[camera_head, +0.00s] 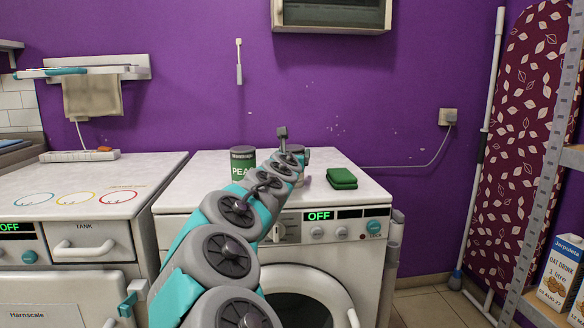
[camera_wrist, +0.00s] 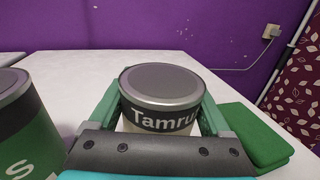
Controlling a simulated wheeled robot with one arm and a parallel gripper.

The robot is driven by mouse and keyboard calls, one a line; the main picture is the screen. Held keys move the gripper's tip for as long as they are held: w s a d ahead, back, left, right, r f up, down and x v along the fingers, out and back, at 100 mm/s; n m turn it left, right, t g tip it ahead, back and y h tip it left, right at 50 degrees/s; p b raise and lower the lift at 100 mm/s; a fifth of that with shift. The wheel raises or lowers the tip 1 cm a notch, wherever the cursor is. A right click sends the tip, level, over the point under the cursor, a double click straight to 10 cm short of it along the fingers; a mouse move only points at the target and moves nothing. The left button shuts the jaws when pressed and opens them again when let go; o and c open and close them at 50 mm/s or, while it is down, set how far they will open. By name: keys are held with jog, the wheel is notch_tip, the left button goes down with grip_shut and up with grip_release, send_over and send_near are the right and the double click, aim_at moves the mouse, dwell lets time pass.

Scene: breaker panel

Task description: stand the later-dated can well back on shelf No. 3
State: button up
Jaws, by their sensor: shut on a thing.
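My gripper (camera_wrist: 160,108) is shut on a can (camera_wrist: 163,88) with a grey lid and a dark label reading "Tamru…", the rest cut off. In the head view this can (camera_head: 304,156) is mostly hidden behind my arm, above the right-hand machine's white top. I cannot tell whether it touches the top. A green can (camera_head: 242,167) marked "PEA…" stands upright to its left; it also shows at the left edge of the wrist view (camera_wrist: 20,125). I can read no date on either can. No shelf number is legible.
A folded green cloth (camera_head: 341,178) lies right of the held can. Metal shelving (camera_head: 549,160) stands at the right edge, with an oat drink carton (camera_head: 562,272) on a lower shelf. A patterned ironing board (camera_head: 522,130) leans behind it. The machine's top (camera_head: 200,172) is otherwise mostly clear.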

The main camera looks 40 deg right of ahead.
grip_shut()
jog(key=shift+r, duration=0.1)
dwell(0.4)
